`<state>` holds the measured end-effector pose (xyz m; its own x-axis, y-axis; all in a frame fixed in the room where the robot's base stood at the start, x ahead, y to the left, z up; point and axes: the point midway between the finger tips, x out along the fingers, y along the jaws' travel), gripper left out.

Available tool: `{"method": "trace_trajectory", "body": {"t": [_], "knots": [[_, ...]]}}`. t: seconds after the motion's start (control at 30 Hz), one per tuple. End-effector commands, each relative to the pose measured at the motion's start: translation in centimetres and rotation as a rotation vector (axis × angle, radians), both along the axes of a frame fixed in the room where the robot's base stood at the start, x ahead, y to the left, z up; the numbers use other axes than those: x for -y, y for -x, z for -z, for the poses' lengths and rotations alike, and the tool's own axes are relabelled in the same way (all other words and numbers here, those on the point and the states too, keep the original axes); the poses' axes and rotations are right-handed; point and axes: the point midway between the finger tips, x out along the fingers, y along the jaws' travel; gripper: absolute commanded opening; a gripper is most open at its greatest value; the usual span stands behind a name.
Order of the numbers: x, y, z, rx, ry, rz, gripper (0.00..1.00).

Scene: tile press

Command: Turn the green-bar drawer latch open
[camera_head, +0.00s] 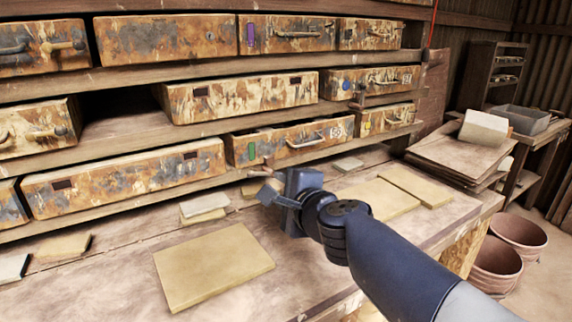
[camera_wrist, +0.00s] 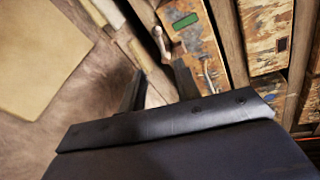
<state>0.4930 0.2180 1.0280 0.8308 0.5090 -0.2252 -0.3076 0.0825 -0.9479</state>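The green-bar drawer (camera_head: 290,143) is a rusty, paint-flaked front in the lower row, with a green bar (camera_head: 251,151) at its left end and a pale pull handle (camera_head: 306,141). A small brownish latch (camera_head: 262,171) sits at its lower left edge. In the wrist view the green bar (camera_wrist: 185,20) is at the top, and the pale latch (camera_wrist: 159,42) lies beside it. My gripper (camera_head: 275,197) is just below and in front of the latch. In the wrist view its two fingers (camera_wrist: 159,72) are apart with nothing between them, short of the latch.
Tan tiles (camera_head: 213,266) and small slabs lie on the bench (camera_head: 120,275) below the drawers. A neighbouring drawer (camera_head: 125,178) sticks out to the left. Shelf boards run above and below the drawer row. A stack of boards (camera_head: 460,152) and pots (camera_head: 515,235) stand at the right.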

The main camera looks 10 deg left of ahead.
Motion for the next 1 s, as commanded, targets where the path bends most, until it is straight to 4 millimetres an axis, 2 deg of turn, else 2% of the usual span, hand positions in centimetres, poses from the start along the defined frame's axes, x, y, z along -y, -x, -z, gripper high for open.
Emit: {"method": "trace_trajectory", "body": {"t": [0.17, 0.7, 1.0], "knots": [[-0.6, -1.0, 0.4, -0.001, 0.001, -0.002, 0.31], [-4.7, -7.6, 2.2, -0.001, 0.002, -0.001, 0.31], [-5.5, -8.9, 2.4, 0.001, 0.001, 0.000, 0.31]]}}
